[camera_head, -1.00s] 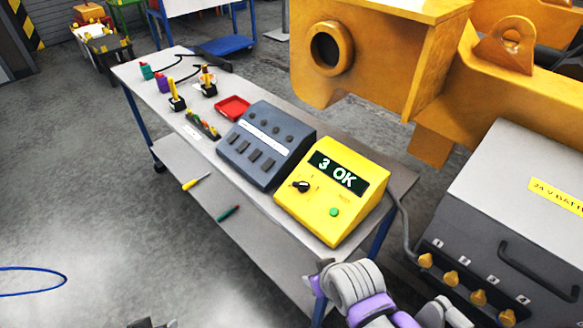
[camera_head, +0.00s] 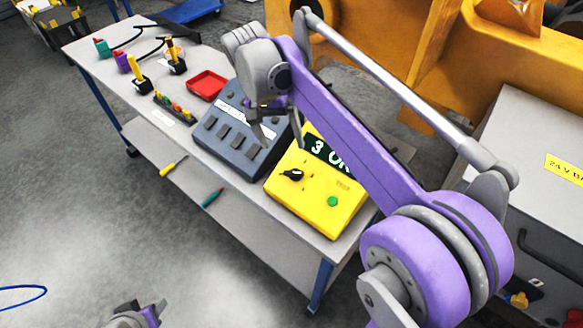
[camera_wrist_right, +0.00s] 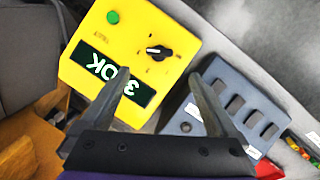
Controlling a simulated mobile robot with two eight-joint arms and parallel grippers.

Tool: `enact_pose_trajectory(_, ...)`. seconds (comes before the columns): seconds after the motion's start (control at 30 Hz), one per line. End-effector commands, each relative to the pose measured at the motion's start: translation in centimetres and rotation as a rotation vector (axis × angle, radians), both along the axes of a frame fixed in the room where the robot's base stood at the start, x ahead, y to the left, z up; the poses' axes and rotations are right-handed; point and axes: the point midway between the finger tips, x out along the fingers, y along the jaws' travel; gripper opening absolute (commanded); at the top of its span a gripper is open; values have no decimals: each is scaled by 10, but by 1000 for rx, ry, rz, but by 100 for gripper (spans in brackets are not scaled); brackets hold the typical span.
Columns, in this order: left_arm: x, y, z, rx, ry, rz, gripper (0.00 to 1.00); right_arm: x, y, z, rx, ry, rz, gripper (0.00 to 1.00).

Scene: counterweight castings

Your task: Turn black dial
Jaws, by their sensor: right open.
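The black dial (camera_head: 293,175) sits on the sloped face of a yellow box (camera_head: 313,207), left of a green button (camera_head: 333,201). The box's display (camera_head: 322,150) reads "3 OK", partly hidden by my right arm in the head view. The dial (camera_wrist_right: 158,52) also shows in the right wrist view, beyond the fingertips, with a white pointer mark. My right gripper (camera_head: 276,125) is open and empty above the grey switch box, near the yellow box, apart from the dial. Its two spread fingers (camera_wrist_right: 158,85) show in the wrist view. My left gripper (camera_head: 140,318) is barely in view at the bottom edge.
A grey switch box (camera_head: 235,135) stands left of the yellow box on the bench (camera_head: 90,50). A red tray (camera_head: 207,85), joysticks and coloured connectors lie farther left. A large yellow casting (camera_head: 420,40) stands behind. A grey battery case (camera_head: 530,150) is at right.

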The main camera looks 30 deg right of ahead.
Motion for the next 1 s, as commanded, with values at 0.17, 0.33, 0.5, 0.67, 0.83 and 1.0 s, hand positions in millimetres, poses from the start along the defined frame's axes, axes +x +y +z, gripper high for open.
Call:
enact_pose_trajectory(0.17,-1,0,-2,0,2,0,50,-1,-4,-15,-5,8,-12,95)
enact_pose_trajectory(0.33,-2,0,-6,0,4,0,50,-6,-10,-47,-5,7,-12,95)
enact_pose_trajectory(0.5,-3,0,-8,0,6,0,50,-12,-15,-77,-4,7,-10,95)
enact_pose_trajectory(0.67,-4,0,-9,0,7,0,50,-14,-19,-95,-4,7,-10,95)
enact_pose_trajectory(0.83,-4,0,-10,0,7,0,50,-16,-20,-103,-3,5,-9,95)
enact_pose_trajectory(1.0,-4,0,-10,0,7,0,50,-16,-20,-103,-3,5,-9,95)
